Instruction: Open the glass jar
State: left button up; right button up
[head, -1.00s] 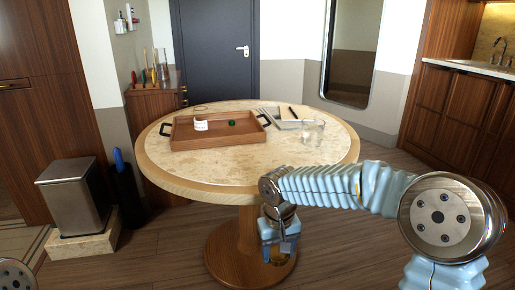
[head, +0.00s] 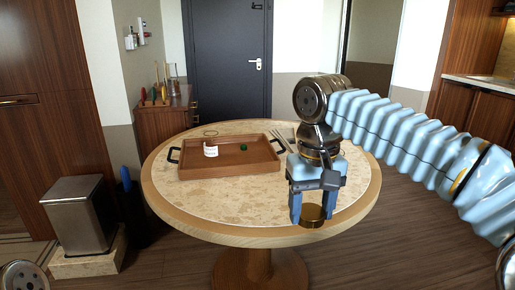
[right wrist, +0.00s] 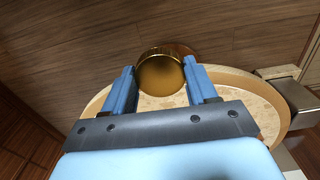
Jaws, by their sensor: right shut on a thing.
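My right gripper (head: 311,205) points down over the near right edge of the round table. It is shut on a round gold lid (head: 312,216), which sits low between its fingertips. In the right wrist view the lid (right wrist: 162,74) shows as a gold disc between the two blue fingers of the gripper (right wrist: 162,85), partly over the table's edge. No glass jar shows clearly now. The clear glass seen earlier on the right of the tabletop lies in the part that my right arm covers. My left gripper is out of view.
A wooden tray (head: 195,172) with black handles stands on the round table (head: 225,205), holding a small white container (head: 210,151) and a small green thing (head: 243,147). The front left tabletop is clear. A steel bin (head: 80,213) stands left.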

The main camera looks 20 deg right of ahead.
aim_at(211, 137)
jog(key=i, duration=1.15)
